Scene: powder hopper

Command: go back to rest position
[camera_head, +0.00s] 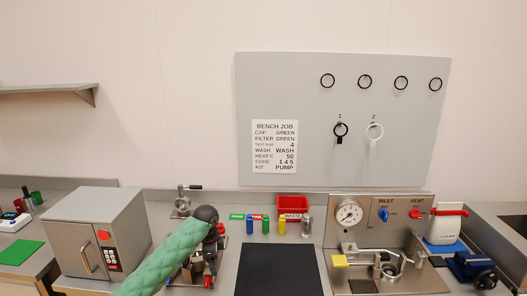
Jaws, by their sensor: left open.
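My left arm comes up from the lower edge in a green sleeve, and my left gripper (208,216) is at its dark end. It is over a metal fixture with red parts (208,281) on the bench, left of the black mat. The gripper is open, and I see nothing held in it. The arm covers part of the fixture, and the fingertips are hard to make out. My right gripper is not in view.
A grey box oven (98,232) stands at left. A black mat (277,270) lies mid-bench. Several coloured bottles (266,225) and a red bin (292,204) stand behind it. A gauge panel (349,214) with a metal hopper rig is at right. The wall board (340,110) is clear of the arm.

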